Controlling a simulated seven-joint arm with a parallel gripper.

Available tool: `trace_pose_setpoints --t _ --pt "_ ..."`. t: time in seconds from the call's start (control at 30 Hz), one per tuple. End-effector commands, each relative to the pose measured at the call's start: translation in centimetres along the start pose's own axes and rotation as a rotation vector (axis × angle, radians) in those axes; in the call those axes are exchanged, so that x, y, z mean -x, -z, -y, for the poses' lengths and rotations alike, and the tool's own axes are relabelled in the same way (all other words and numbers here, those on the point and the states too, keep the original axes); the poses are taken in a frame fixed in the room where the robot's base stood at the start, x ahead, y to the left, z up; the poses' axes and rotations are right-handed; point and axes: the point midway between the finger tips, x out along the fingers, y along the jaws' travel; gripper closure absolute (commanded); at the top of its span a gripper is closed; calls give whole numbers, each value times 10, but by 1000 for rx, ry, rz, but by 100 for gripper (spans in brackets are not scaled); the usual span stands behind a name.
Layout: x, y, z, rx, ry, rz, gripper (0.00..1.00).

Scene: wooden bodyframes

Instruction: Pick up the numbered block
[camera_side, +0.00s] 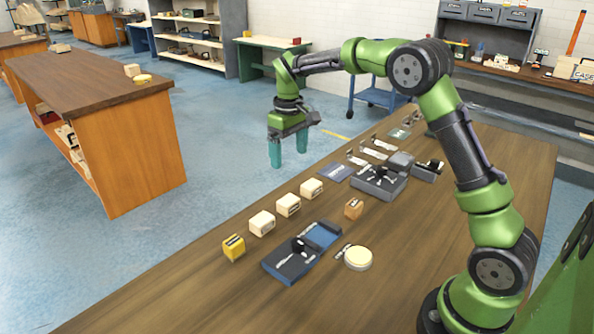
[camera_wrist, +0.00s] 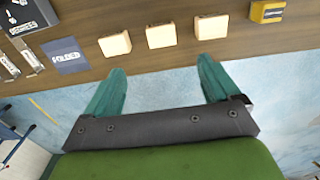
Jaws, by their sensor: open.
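Several blocks stand on the wooden table. Three cream blocks form a row near its edge: one (camera_side: 262,223), one (camera_side: 288,204) and one (camera_side: 311,188). A yellow block (camera_side: 234,248) with dark marks stands at the near end of the row. A tan block (camera_side: 354,208) with a dark mark stands apart to the right. I cannot read a number on any of them. My gripper (camera_side: 289,153) is open and empty, above the floor beyond the table edge. In the wrist view, its teal fingers (camera_wrist: 160,86) are spread below the cream blocks (camera_wrist: 161,36).
A blue-grey tray with dark tools (camera_side: 302,252) lies near the front, beside a round cream-topped container (camera_side: 358,258). A grey tool tray (camera_side: 378,183) stands further back. A blue card reading "FOLDED" (camera_wrist: 65,56) lies flat. Bare table lies at the near left.

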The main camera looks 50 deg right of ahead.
Motion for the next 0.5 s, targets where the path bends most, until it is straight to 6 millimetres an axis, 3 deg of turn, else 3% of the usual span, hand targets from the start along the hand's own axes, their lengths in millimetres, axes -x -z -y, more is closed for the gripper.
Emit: trace_pose_setpoints --t 0.3,0.5 --pt "-70 -1 0 -3 1 3 11" --pt "-90 0 0 -4 1 0 11"
